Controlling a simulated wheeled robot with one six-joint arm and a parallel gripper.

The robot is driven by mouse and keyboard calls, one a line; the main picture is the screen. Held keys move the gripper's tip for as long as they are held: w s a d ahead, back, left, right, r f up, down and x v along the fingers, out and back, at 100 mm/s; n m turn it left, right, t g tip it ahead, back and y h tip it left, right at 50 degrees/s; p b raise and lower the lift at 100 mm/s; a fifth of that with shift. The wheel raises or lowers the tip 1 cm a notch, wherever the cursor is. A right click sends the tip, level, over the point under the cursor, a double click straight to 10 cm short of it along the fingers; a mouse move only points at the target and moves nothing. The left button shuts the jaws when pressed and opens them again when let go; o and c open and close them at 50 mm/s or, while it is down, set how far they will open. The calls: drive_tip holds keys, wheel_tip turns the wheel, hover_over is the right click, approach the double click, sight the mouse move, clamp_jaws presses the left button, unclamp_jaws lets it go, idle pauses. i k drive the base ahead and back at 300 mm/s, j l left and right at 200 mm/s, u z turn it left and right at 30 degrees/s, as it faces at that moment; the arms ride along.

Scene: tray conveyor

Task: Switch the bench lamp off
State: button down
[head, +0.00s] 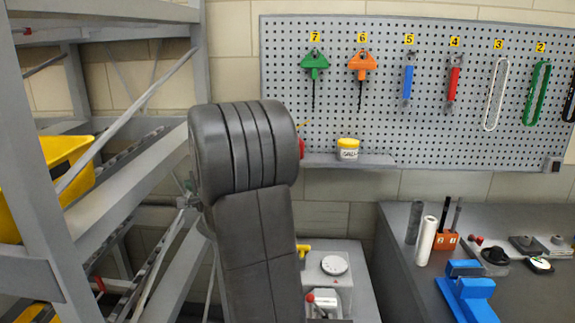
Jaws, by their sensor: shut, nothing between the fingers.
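I cannot make out a bench lamp or its switch in the head view. My gripper is not in view; a large dark grey part of my own arm fills the middle and hides what is behind it. The grey bench (400,240) stands at the lower right. On it are a dark tube, a white roll (426,241), an orange holder (446,241) with dark rods, a blue fixture (467,296) and a black device with a red knob (495,256).
A pegboard (430,140) with numbered tools hangs behind, with a small shelf (350,160) carrying a yellow-lidded jar (348,149). A grey rack (130,190) with a yellow bin (65,160) stands left. A grey unit with a white dial (334,265) stands at lower centre.

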sight(556, 165)
drive_tip(key=l+z, duration=0.2)
drive_tip(key=z, duration=0.15)
drive_tip(key=l+z, duration=0.2)
drive_tip(key=z, duration=0.2)
drive_tip(key=i+l+z, duration=0.1)
drive_tip(key=z, duration=0.25)
drive_tip(key=i+l+z, duration=0.25)
drive_tip(key=i+l, duration=0.4)
drive_tip(key=l, duration=0.4)
drive_tip(key=i+l+z, duration=0.3)
drive_tip(key=i+l, duration=0.5)
drive_tip(key=l, duration=0.1)
